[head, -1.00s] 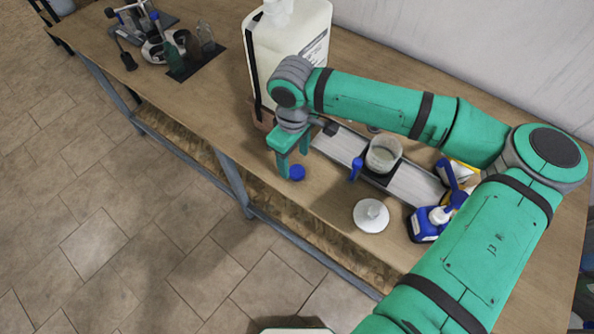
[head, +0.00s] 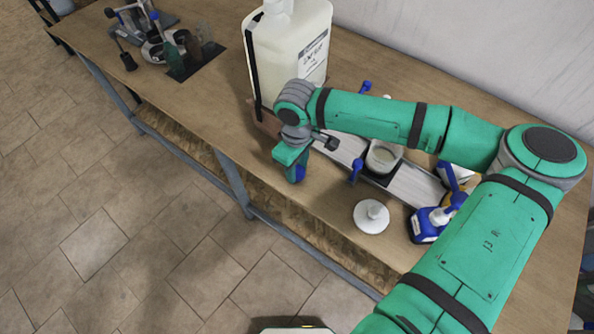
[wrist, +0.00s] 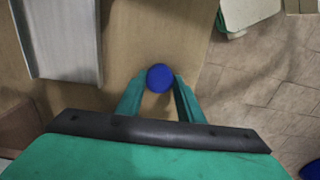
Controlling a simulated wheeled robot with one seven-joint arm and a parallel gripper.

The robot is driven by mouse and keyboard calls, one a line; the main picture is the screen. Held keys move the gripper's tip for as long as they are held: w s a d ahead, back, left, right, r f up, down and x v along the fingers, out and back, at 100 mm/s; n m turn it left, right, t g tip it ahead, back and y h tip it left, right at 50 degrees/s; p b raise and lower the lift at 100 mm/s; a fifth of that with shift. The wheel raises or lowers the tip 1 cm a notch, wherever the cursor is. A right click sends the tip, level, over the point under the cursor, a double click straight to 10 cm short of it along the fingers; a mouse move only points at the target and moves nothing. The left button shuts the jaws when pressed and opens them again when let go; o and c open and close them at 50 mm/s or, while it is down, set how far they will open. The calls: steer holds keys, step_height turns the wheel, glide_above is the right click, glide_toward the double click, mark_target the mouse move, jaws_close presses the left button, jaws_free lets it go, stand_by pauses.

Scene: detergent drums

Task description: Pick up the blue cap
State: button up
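The blue cap (wrist: 160,77) is a small round disc near the table's front edge. In the wrist view it lies between the two green fingertips of my gripper (wrist: 159,82), one on each side. The gaps between the cap and the fingertips are very small, and I cannot tell whether the fingers touch it. In the head view my gripper (head: 297,175) points down at the table, and the blue cap (head: 301,172) shows partly behind a finger. Whether the cap still rests on the table is not clear.
A big white drum (head: 290,45) stands behind my gripper. The floor lies just past the front edge.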

steer(key=shift+r, duration=0.15)
steer(key=shift+c, duration=0.5)
steer(key=shift+r, duration=0.2)
step_height(320, 180, up, 2)
steer(key=s+r, duration=1)
steer(key=s, duration=0.4)
steer(key=shift+a+r, duration=0.15)
steer(key=shift+a, duration=0.1)
steer(key=shift+a, duration=0.1)
